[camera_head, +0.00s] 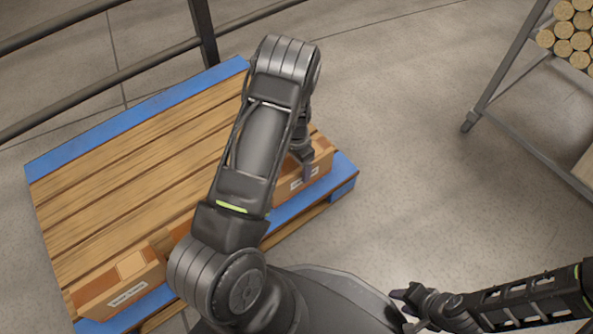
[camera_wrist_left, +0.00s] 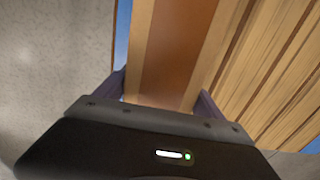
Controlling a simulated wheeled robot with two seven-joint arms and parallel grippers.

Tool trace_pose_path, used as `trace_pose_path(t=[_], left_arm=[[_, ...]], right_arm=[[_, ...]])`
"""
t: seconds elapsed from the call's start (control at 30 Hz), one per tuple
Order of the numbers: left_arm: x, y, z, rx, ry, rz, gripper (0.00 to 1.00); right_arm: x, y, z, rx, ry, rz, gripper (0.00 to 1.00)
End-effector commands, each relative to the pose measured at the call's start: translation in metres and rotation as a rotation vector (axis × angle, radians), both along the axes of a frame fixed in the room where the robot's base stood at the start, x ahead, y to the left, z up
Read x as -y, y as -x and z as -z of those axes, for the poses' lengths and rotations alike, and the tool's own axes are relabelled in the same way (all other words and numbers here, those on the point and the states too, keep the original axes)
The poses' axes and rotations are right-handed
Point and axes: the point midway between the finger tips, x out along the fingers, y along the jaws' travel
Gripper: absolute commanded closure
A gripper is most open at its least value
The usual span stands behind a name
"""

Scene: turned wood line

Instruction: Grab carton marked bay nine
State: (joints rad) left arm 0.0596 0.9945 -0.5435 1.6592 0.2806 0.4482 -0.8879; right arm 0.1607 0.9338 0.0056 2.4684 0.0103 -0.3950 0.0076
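A cardboard carton (camera_head: 318,170) with a white label sits at the right front corner of the pallet; its label is too small to read and my left arm hides part of it. My left gripper (camera_head: 304,165) is down at this carton. In the left wrist view the carton (camera_wrist_left: 178,50) lies between the two spread fingers of the left gripper (camera_wrist_left: 160,97); whether they press on it I cannot tell. A second labelled carton (camera_head: 105,290) stands at the pallet's front left, and another lies mostly behind my arm. My right gripper (camera_head: 404,308) is open and empty over the floor.
The wooden pallet (camera_head: 120,170) with blue edges is bare over its back and middle. A dark railing (camera_head: 205,35) runs behind it. A metal rack (camera_head: 500,75) with stacked round logs (camera_head: 572,40) stands at upper right. The floor between is clear.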

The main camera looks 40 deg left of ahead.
Motion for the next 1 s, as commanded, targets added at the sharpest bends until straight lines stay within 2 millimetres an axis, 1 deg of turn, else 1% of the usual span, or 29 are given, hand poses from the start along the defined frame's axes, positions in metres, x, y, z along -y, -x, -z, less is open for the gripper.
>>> trace_pose_path(t=[0.03, 0.07, 0.73, 1.0], left_arm=[[0.0, 0.0, 0.0, 0.0, 0.0, 0.0, 0.26], [0.0, 0.0, 0.0, 0.0, 0.0, 0.0, 0.29], [-0.0001, 0.0, 0.0, 0.0, 0.0, 0.0, 0.83], [-0.0002, -0.0006, -0.0031, 0.001, -0.001, 0.0, 0.83]], right_arm=[[0.0, 0.0, 0.0, 0.0, 0.0, 0.0, 0.64], [0.0, 0.0, 0.0, 0.0, 0.0, 0.0, 0.64], [0.0, 0.0, 0.0, 0.0, 0.0, 0.0, 0.64], [0.0, 0.0002, -0.0016, 0.0, 0.0, 0.0, 0.64]])
